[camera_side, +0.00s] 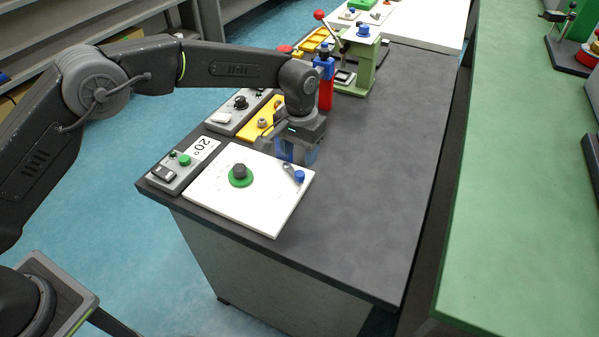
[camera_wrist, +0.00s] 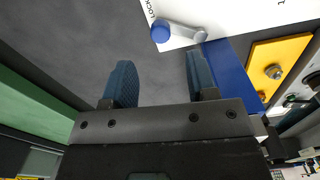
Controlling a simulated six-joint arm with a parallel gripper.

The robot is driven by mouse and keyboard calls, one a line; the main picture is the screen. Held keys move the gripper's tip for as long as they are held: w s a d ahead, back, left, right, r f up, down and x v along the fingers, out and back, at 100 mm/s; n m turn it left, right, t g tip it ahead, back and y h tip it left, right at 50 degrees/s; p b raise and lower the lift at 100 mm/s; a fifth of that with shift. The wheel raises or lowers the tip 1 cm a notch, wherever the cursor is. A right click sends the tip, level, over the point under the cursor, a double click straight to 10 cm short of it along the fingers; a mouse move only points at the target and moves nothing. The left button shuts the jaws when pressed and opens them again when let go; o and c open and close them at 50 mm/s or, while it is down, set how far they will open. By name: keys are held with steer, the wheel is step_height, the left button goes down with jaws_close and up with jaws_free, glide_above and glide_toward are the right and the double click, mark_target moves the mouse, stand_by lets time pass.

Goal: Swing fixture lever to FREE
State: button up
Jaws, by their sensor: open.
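The fixture lever is a short grey arm with a blue knob (camera_side: 300,176) at the near right edge of a white board (camera_side: 233,208). In the wrist view, the blue knob (camera_wrist: 160,32) is at the top, with the grey arm running right from it. Lettering reading "LOCK", partly cut off, is beside the knob; no FREE mark is legible. My gripper (camera_side: 302,158) is just behind the lever in the side view. In the wrist view, my gripper's blue fingers (camera_wrist: 160,68) are apart with only dark table between them, not touching the lever.
A green-based dark knob (camera_side: 240,174) stands on the same board. A switch box (camera_side: 182,166) is to its left. A yellow plate (camera_wrist: 280,66) and a blue strip (camera_wrist: 230,72) lie right of my fingers in the wrist view. The dark table (camera_side: 375,190) is clear on the right.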

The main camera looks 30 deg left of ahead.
mark_target(299, 173)
step_height(299, 173, down, 8)
steer(key=shift+r, duration=0.25)
steer(key=shift+c, duration=0.2)
jaws_close()
stand_by(0.4)
